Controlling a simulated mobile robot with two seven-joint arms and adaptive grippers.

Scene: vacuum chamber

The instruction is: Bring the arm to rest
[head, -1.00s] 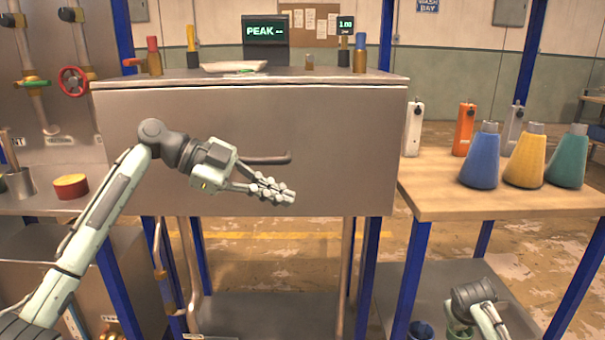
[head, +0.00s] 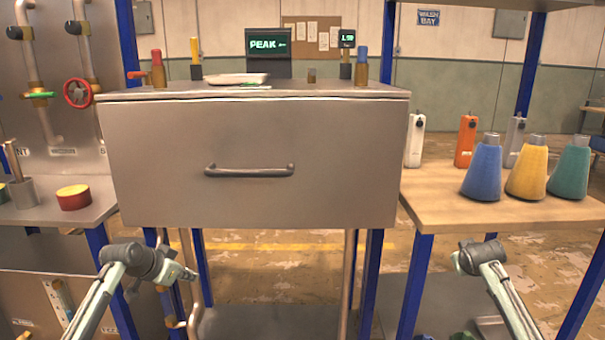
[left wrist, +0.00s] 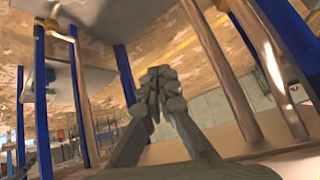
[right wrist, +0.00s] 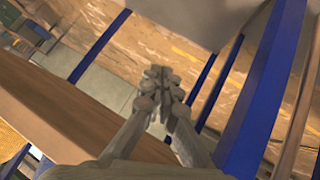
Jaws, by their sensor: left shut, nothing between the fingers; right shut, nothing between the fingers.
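My left gripper (head: 184,274) is low at the left in the head view, in front of and below the closed drawer front, and partly hidden by its own arm. In the left wrist view its fingers (left wrist: 160,85) are together and empty, with blue posts and metal pipes beyond them. My right arm is bent at the lower right of the head view, where its fingers cannot be made out. In the right wrist view the right gripper (right wrist: 158,82) is shut and empty. Both arms are low and touch nothing that I can see.
The grey drawer front (head: 250,130) with a dark bar handle (head: 249,171) faces me. A wooden table (head: 430,190) at the right bears blue, yellow and teal flasks. A side shelf (head: 95,210) at the left holds a red-and-yellow round container (head: 73,198). Blue posts stand near both arms.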

